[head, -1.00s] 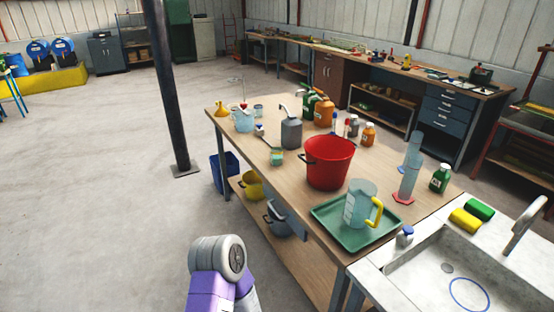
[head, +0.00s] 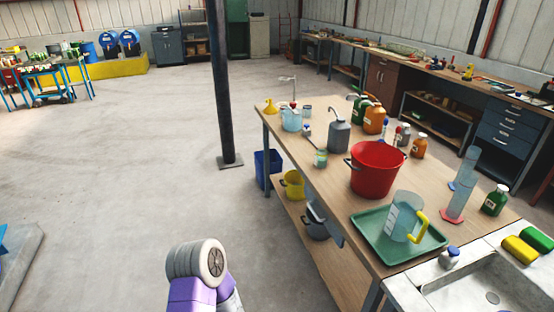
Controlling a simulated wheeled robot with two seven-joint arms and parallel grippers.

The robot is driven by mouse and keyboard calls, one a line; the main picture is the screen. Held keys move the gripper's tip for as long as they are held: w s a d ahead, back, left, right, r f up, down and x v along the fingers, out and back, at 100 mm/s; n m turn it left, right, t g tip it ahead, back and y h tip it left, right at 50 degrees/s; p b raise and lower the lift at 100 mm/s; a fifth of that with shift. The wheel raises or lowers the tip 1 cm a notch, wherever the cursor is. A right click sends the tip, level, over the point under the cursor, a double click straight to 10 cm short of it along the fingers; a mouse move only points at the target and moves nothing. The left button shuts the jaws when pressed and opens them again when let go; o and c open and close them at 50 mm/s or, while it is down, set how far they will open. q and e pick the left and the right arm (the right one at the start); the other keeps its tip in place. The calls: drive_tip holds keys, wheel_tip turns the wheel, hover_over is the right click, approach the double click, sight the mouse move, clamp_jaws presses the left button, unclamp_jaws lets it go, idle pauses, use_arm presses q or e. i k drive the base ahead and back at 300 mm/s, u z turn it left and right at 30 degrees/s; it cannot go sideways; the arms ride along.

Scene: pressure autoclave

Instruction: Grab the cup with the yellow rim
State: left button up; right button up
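No cup with a clearly yellow rim can be made out. A small clear cup or jar (head: 320,158) with greenish contents stands on the wooden table (head: 345,208), left of the red bucket; its rim is too small to tell. Another small clear vessel (head: 307,111) stands at the table's far end. A large clear measuring jug (head: 404,217) with a yellow handle stands on the green tray (head: 373,243). A purple and white arm link of mine shows at the bottom; neither gripper is in view.
The red bucket (head: 376,170), grey can (head: 339,136) and tall cylinder (head: 461,185) crowd the table. A sink (head: 490,290) adjoins its near right end. A dark post (head: 223,90) stands left of the table. The floor (head: 120,190) at left is mostly clear.

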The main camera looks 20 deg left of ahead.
sight(321, 158)
drive_tip(key=u, duration=1.45)
drive_tip(key=i, duration=3.25)
drive_tip(key=z, duration=1.85)
